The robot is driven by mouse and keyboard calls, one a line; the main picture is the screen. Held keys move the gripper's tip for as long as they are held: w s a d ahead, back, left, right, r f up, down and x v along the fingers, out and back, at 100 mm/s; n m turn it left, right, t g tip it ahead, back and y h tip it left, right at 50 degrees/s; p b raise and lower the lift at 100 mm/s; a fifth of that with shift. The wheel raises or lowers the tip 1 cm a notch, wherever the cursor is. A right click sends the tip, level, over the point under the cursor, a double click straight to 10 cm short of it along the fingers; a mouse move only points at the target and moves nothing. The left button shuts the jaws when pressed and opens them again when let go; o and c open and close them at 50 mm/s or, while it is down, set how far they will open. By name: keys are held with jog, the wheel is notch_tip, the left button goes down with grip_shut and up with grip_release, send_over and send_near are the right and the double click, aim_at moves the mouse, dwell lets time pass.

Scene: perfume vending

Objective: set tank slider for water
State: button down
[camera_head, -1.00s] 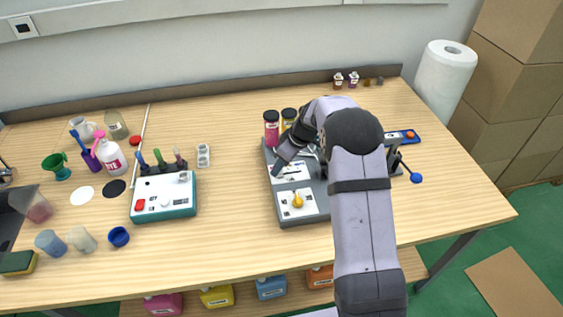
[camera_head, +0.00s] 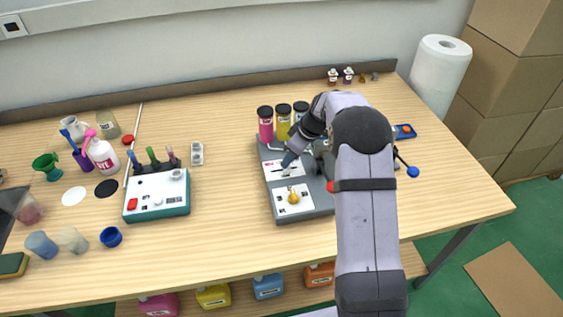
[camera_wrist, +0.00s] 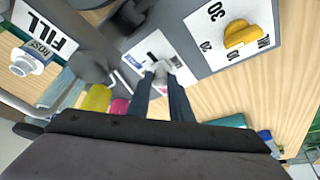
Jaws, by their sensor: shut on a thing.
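The grey machine (camera_head: 305,208) stands right of the table's middle, with a pink tank (camera_head: 265,126), a yellow tank (camera_head: 283,123) and a third tank at its back, mostly hidden by my arm. Its white slider panel (camera_head: 276,172) has dark slots and also shows in the wrist view (camera_wrist: 133,62). My gripper (camera_head: 288,164) is down at this panel. In the wrist view my gripper (camera_wrist: 162,80) is shut on a small pale slider knob (camera_wrist: 160,88) between its fingertips. The slider's exact position and label are hidden.
A yellow timer dial (camera_head: 293,197) sits in front of the slider panel. A blue-tipped lever (camera_head: 412,171) juts out at the machine's right. A teal control box (camera_head: 158,196) stands to the left.

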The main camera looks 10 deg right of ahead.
jog(key=shift+a, duration=0.4)
jog(key=c, duration=1.6)
grip_release()
jog(key=shift+d, duration=0.1)
jog(key=shift+s+d+r+b, duration=0.15)
jog(key=shift+r+b, duration=0.15)
jog(key=shift+r, duration=0.2)
jog(key=shift+b+v, duration=0.95)
jog(key=shift+v, duration=2.2)
